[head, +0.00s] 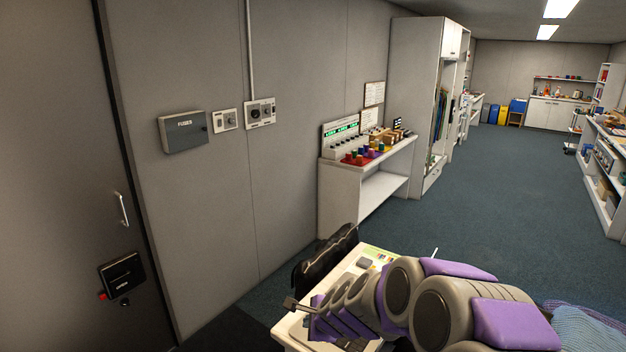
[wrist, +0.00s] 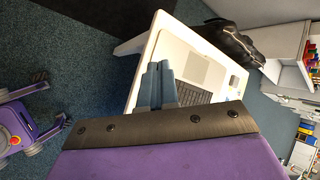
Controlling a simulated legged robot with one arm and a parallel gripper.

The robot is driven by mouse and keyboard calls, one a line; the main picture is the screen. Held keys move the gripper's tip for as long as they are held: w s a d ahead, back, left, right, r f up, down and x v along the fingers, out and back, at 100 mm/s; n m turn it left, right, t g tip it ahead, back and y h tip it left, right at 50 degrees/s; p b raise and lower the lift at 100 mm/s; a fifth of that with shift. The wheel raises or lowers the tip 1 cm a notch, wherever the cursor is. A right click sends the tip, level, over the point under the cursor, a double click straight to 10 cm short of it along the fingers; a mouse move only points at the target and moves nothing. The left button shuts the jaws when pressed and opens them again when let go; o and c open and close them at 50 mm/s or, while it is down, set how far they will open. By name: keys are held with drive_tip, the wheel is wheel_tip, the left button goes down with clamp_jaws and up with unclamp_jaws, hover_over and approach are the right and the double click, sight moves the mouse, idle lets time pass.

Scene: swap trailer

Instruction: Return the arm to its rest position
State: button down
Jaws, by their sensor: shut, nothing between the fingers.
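My arm (head: 430,300), grey with purple panels, stretches from the lower right of the head view toward a small white desk. In the wrist view my gripper (wrist: 158,67) shows two blue-grey fingers side by side, shut with nothing between them. They appear over the desk in that view, in front of a laptop (wrist: 200,68); I cannot tell the height above it. In the head view the arm hides much of the desk.
A door (head: 55,200) and grey wall stand at left, with a fuse box (head: 184,132). A white bench (head: 345,180) with coloured parts stands beyond. The blue carpet (head: 440,220) is clear ahead; shelves line the right.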

drive_tip(key=s+d+r+n+g, duration=0.1)
drive_tip(key=s+r+n+g, duration=0.15)
drive_tip(key=s+n, duration=0.45)
drive_tip(key=s+d+r+n+g, duration=0.1)
drive_tip(key=s+r+n+g, duration=0.2)
drive_tip(key=s, duration=0.8)
drive_tip(key=s+d+r+n+g+h, duration=0.1)
drive_tip(key=s+d, duration=0.5)
drive_tip(key=s, duration=0.6)
drive_tip(key=s+d+r+n+g+h, duration=0.1)
drive_tip(key=s+d+n+g+h, duration=0.1)
drive_tip(key=s+d+n, duration=0.4)
drive_tip(key=s+h, duration=0.1)
drive_tip(key=s, duration=0.4)
drive_tip(key=shift+s+d+r+n, duration=0.2)
drive_tip(key=shift+s+d+n, duration=0.1)
drive_tip(key=shift+s, duration=0.1)
drive_tip(key=shift+w+f, duration=0.1)
